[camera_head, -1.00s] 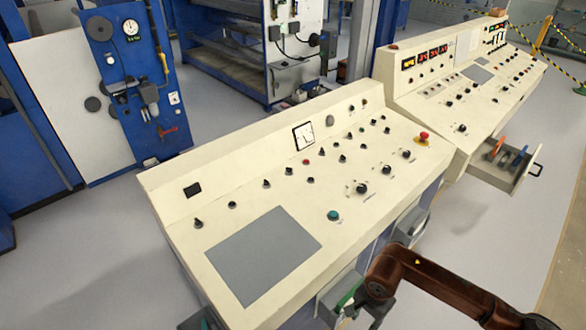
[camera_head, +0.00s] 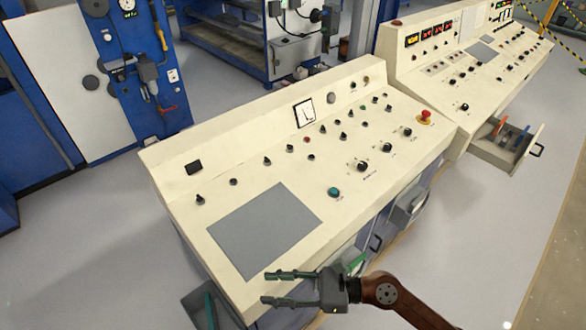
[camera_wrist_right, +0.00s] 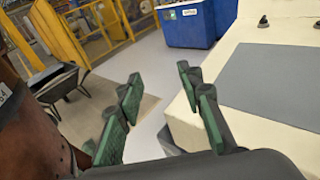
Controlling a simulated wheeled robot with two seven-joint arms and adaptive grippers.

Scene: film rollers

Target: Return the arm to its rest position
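My right gripper (camera_head: 267,287) is in the head view, just in front of the near console's lower edge. Its two green-padded fingers point left and are spread apart, with nothing between them. In the right wrist view the same fingers (camera_wrist_right: 159,74) stand apart and empty, with the console top to their right. My brown right arm (camera_head: 392,296) comes in from the lower right. My left gripper and arm are not in view.
The cream control console (camera_head: 330,228) with knobs and a grey panel stands close to the right gripper. A second console's open drawer (camera_head: 494,156) holds tools. Floor at the right is clear.

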